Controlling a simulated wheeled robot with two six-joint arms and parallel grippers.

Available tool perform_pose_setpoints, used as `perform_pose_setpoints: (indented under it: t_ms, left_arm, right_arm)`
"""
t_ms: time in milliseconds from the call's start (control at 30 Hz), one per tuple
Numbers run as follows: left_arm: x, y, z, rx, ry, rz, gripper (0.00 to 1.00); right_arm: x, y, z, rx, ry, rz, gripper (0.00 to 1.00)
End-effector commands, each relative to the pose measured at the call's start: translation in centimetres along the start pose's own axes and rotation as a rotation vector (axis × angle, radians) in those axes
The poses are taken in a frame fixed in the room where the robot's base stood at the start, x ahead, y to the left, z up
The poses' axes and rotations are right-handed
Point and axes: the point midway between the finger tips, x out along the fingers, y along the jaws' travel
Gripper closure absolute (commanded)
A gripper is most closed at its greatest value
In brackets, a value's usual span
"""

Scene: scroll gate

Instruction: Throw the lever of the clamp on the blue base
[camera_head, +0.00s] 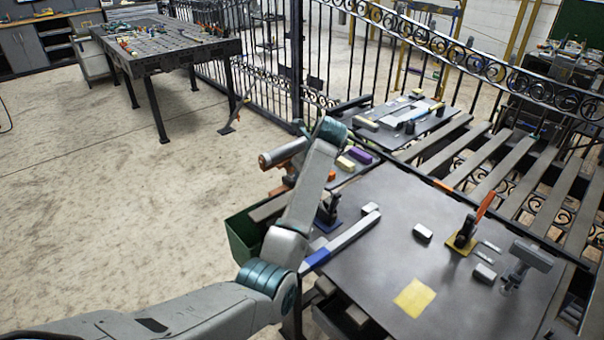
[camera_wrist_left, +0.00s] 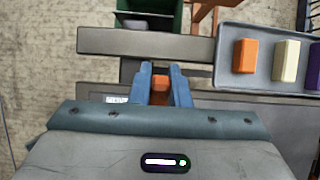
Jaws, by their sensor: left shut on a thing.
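In the head view the clamp on the blue base (camera_head: 327,216) stands at the table's left edge, partly behind my left arm. A dark upright part rises from its base. In the left wrist view my left gripper (camera_wrist_left: 162,83) has its two blue fingers on either side of an orange piece (camera_wrist_left: 160,88), which looks like the lever's grip; the gripper is shut on it. The rest of the lever and the clamp body are hidden in that view. A second clamp, on a yellow base (camera_head: 459,245), has its orange lever (camera_head: 485,205) tilted upward.
The grey table (camera_head: 370,270) carries a long bar with a blue end (camera_head: 318,258), a yellow square (camera_head: 414,297), small grey blocks and a dark-grey stand (camera_head: 525,262). A green bin (camera_head: 243,240) is at its left. A tray of coloured blocks (camera_wrist_left: 229,88) lies right of the gripper.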

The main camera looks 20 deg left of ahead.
Motion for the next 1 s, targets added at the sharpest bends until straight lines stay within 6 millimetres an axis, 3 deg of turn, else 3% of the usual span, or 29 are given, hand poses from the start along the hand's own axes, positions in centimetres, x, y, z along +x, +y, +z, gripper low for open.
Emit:
perform_pose_setpoints:
  t_ms: [67, 100, 200, 567, 1000]
  left_arm:
    - [0.2, 0.1, -0.2, 0.002, 0.004, 0.005, 1.0]
    - [0.2, 0.1, -0.2, 0.002, 0.004, 0.005, 0.76]
    - [0.2, 0.1, -0.1, 0.001, 0.003, 0.004, 0.62]
    - [-0.6, 0.0, -0.1, 0.001, 0.001, 0.0, 0.62]
    - [-8.6, -0.1, -0.1, -0.001, 0.002, -0.001, 0.62]
  right_arm:
    - [0.0, 0.1, 0.0, 0.0, 0.0, 0.001, 0.64]
    - [0.0, 0.1, 0.0, -0.001, 0.0, 0.001, 0.64]
    - [0.0, 0.1, 0.0, -0.001, 0.0, 0.001, 0.64]
    - [0.3, -0.2, 0.1, 0.001, 0.0, -0.002, 0.64]
    - [2.5, -0.9, -0.7, 0.002, 0.011, -0.007, 0.64]
